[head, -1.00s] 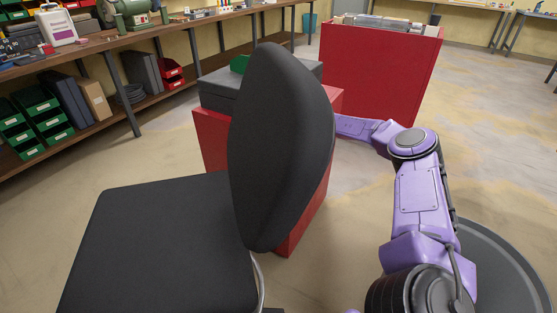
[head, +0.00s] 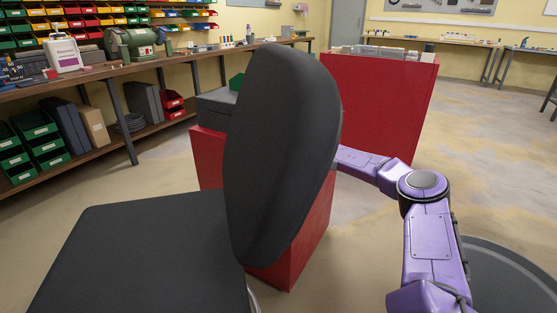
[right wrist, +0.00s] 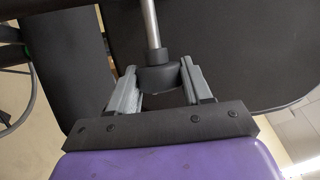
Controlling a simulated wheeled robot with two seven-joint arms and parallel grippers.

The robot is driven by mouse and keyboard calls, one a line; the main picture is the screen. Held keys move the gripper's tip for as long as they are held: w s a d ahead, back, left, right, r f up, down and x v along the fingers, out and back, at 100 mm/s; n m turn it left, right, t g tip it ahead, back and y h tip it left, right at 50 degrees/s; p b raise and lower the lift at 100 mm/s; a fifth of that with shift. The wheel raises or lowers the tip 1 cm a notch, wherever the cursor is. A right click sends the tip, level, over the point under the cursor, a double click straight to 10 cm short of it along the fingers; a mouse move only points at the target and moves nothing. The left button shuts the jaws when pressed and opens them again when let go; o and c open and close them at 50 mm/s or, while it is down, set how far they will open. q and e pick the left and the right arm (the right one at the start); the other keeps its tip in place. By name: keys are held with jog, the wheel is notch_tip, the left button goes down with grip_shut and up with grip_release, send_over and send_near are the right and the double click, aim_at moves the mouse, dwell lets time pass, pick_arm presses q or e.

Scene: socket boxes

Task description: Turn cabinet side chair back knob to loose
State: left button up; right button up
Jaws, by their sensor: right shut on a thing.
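A dark grey chair stands close in front of me, with its seat (head: 140,255) at the lower left and its tall backrest (head: 285,150) in the middle of the head view. In the right wrist view a round black knob (right wrist: 158,78) sits at the end of a metal rod (right wrist: 151,25). My right gripper (right wrist: 158,80) is shut on this knob, one grey finger on each side. In the head view my right arm reaches behind the backrest, which hides the gripper and the knob. My left gripper is not in view.
A red cabinet (head: 305,235) with a grey box (head: 214,110) on it stands right behind the backrest. A larger red cabinet (head: 378,105) stands farther back. A wooden workbench (head: 100,82) with bins runs along the left. Open floor lies to the right.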

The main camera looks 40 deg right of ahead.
jog(key=o, duration=1)
jog(key=shift+o, duration=0.2)
jog(key=b+v, duration=0.3)
jog(key=v, duration=0.4)
jog(key=shift+d, duration=0.3)
